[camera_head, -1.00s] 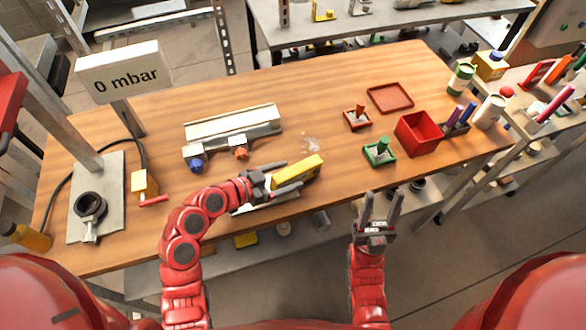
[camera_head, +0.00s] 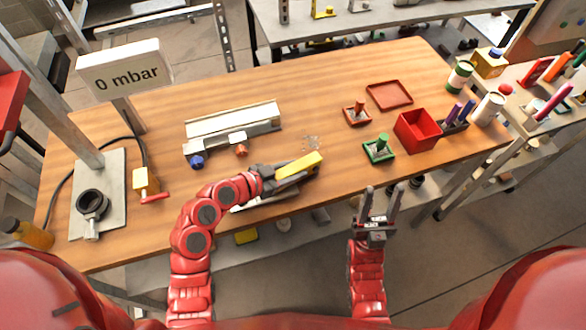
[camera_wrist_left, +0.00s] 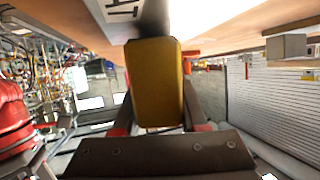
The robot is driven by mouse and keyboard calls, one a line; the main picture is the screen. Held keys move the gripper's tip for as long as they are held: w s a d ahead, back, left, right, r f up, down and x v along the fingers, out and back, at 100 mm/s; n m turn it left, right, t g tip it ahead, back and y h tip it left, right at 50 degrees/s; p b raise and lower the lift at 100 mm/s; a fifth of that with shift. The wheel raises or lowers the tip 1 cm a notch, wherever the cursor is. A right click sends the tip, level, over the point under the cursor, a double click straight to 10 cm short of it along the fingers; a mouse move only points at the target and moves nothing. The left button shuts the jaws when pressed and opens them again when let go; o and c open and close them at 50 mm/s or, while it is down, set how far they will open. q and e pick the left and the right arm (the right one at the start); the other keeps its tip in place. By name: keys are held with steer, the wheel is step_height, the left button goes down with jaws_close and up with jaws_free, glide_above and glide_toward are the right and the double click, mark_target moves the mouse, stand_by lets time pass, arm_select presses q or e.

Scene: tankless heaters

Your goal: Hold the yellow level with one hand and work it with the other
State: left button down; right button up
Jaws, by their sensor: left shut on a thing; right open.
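The yellow level (camera_head: 299,165) is a short yellow bar near the front edge of the table. My left gripper (camera_head: 295,175) is shut on it from the left. In the left wrist view the level (camera_wrist_left: 155,85) fills the space between the two fingers, its end facing the camera. The fingers hide part of it in the head view, and I cannot tell whether it touches the table. My right gripper (camera_head: 380,205) is open and empty, in front of the table edge, to the right of and nearer than the level.
A grey and cream unit (camera_head: 234,125) with blue and orange knobs lies behind the level. Green (camera_head: 379,148) and red (camera_head: 356,113) stamp-like pieces, a red box (camera_head: 417,130) and a red tray (camera_head: 389,95) stand to the right. A gauge reading 0 mbar (camera_head: 125,68) stands at left.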

arm_select(q)
steer(key=shift+c, duration=1.8)
jaws_free()
steer(key=v, duration=1.2)
steer(key=shift+r, duration=0.1)
